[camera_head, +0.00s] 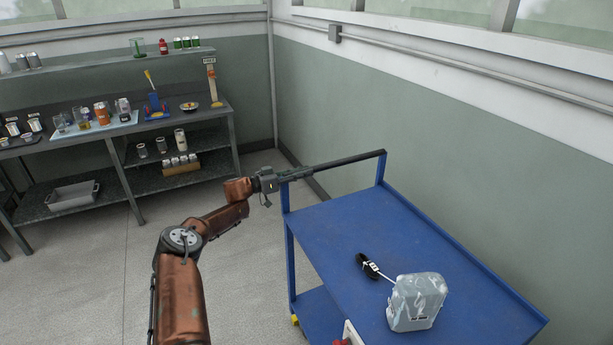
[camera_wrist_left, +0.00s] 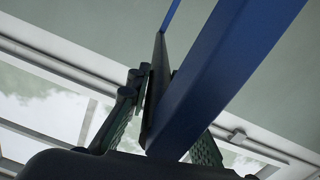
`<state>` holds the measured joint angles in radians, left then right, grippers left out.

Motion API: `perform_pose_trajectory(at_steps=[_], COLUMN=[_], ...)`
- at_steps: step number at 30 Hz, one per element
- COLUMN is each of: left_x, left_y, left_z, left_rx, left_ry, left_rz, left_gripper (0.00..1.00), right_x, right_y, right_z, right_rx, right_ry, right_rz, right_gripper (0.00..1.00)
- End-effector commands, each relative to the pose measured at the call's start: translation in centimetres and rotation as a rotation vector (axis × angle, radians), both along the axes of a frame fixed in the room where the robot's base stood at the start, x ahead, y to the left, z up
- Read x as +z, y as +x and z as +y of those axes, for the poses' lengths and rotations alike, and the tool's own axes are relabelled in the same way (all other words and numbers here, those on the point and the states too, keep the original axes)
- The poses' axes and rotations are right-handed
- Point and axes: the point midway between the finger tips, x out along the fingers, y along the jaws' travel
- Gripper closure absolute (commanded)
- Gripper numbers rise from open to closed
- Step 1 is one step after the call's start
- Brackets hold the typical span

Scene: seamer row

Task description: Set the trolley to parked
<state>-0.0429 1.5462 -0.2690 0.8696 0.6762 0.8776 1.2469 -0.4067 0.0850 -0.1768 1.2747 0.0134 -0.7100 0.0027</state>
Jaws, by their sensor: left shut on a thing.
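The blue trolley (camera_head: 335,235) stands along the grey-green wall on the right. Its dark handle bar (camera_head: 340,163) runs between two blue posts at the far end. My left gripper (camera_head: 282,178) is shut on the handle at its left end, beside the left post. In the left wrist view the fingers (camera_wrist_left: 160,125) sit on either side of the dark bar, and the blue post crosses close in front. A small yellow part (camera_head: 295,321) shows low at the trolley's left side. My right gripper is out of view.
A workbench (camera_head: 190,115) with cans and jars stands at the back left. The floor (camera_head: 100,260) left of the trolley is clear.

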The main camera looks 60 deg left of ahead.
Motion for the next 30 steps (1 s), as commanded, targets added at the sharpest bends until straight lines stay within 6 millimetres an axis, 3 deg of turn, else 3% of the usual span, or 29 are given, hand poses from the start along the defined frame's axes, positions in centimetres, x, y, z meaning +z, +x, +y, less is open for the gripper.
perform_pose_trajectory(at_steps=[10,11,18,30], left_x=[-0.59,-0.60,-0.35,-0.21], left_y=[-0.19,-0.19,0.02,-0.34], left_z=[0.13,0.13,0.00,0.01], left_rx=[0.003,0.003,0.000,-0.001], left_ry=[-0.001,-0.001,0.000,-0.001], left_rz=[0.010,0.010,0.006,0.003], left_gripper=[1.00,0.79,0.63,0.63], right_x=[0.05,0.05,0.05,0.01], right_y=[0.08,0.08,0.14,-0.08], right_z=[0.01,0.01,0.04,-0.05], right_rx=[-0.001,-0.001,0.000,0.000], right_ry=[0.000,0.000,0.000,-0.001], right_rz=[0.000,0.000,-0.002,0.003], right_gripper=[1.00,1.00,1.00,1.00])
